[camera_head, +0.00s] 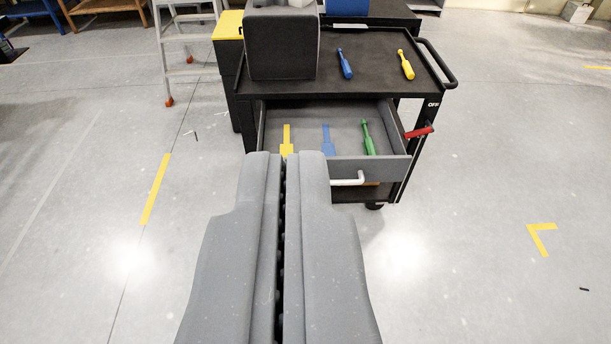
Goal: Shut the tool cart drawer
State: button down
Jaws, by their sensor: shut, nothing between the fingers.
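The black tool cart (375,75) stands ahead, right of the picture's middle. Its grey drawer (390,168) is pulled out toward me, with a pale handle (348,180) on its front. Inside the drawer lies a green screwdriver (367,138), beside a yellow outline (287,140) and a blue outline (327,139). My gripper (286,155) is shut and empty. Its tips overlap the left part of the drawer front in the picture and hide it. I cannot tell whether they touch it.
A blue screwdriver (344,64), a yellow screwdriver (406,65) and a grey box (283,45) are on the cart top. A red-handled tool (418,132) is at the cart's right side. A stepladder (187,50) stands behind left.

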aim_at(334, 127)
jog(key=u, duration=0.05)
jog(key=i, duration=1)
jog(key=z, duration=0.05)
